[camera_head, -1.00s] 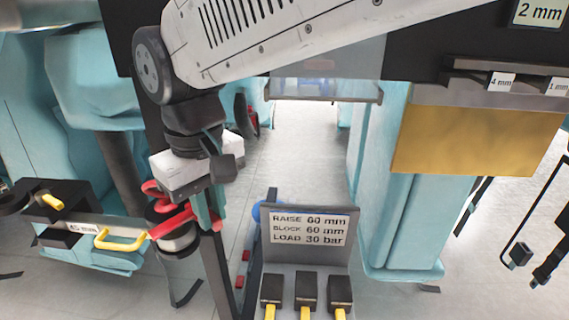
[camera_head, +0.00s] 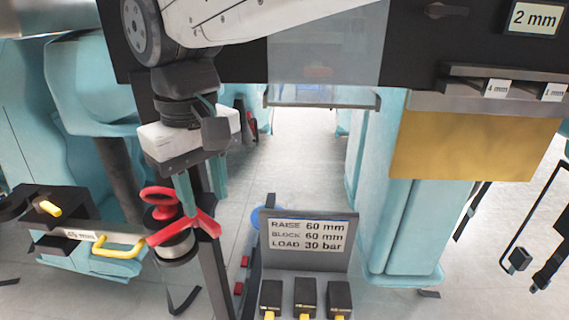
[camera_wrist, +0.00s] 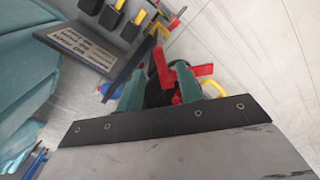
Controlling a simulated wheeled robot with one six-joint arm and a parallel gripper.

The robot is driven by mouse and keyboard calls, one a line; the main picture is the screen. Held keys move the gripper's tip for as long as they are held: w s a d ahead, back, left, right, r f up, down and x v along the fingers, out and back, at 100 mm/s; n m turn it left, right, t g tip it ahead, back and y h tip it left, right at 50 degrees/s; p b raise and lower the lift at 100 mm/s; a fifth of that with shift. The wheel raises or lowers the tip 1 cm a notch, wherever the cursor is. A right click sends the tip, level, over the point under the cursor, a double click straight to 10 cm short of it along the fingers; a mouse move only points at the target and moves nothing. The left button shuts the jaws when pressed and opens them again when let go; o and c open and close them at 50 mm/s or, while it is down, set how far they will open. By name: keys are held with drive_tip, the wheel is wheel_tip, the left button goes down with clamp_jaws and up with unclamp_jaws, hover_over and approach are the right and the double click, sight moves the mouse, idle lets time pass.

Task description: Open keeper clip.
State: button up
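A red three-armed piece (camera_head: 187,229) sits on top of a silver cylinder (camera_head: 176,249) at the left of the head view, with a red round knob (camera_head: 158,196) just behind it. No label shows which red part is the keeper clip. My gripper (camera_head: 201,186) points down from above, its teal fingers close over the red piece. In the wrist view, the fingers of my gripper (camera_wrist: 172,90) stand wide apart. Red parts (camera_wrist: 164,68) show between and beyond them, with nothing clearly pinched. Exact contact of the fingertips is hidden.
A yellow handle (camera_head: 120,246) on a grey bar lies left of the cylinder. A sign plate (camera_head: 308,236) with black blocks (camera_head: 306,293) stands to the right. A dark upright post (camera_head: 214,270) is close beside the cylinder. Open floor lies behind.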

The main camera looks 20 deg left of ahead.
drive_tip(key=shift+r, duration=1.55)
drive_tip(key=f, duration=0.1)
drive_tip(key=d, duration=0.1)
drive_tip(key=f, duration=0.1)
drive_tip(key=shift+s+d+f, duration=0.2)
drive_tip(key=shift+s+f, duration=0.1)
drive_tip(key=w+d+f+m, duration=0.2)
drive_tip(key=d, duration=0.9)
drive_tip(key=w+d+f+m, duration=0.1)
drive_tip(key=w+d+m, duration=0.15)
drive_tip(key=d, duration=0.95)
drive_tip(key=s+d+f+m, duration=0.1)
drive_tip(key=s+d+m, duration=0.1)
drive_tip(key=d, duration=0.5)
drive_tip(key=s+d+f+m+t, duration=0.1)
drive_tip(key=s+d+m, duration=0.2)
drive_tip(key=d, duration=0.5)
drive_tip(key=s+d+f+m, duration=0.2)
drive_tip(key=d+m, duration=0.1)
drive_tip(key=d, duration=0.5)
drive_tip(key=shift+s, duration=0.35)
drive_tip(key=shift+m, duration=0.25)
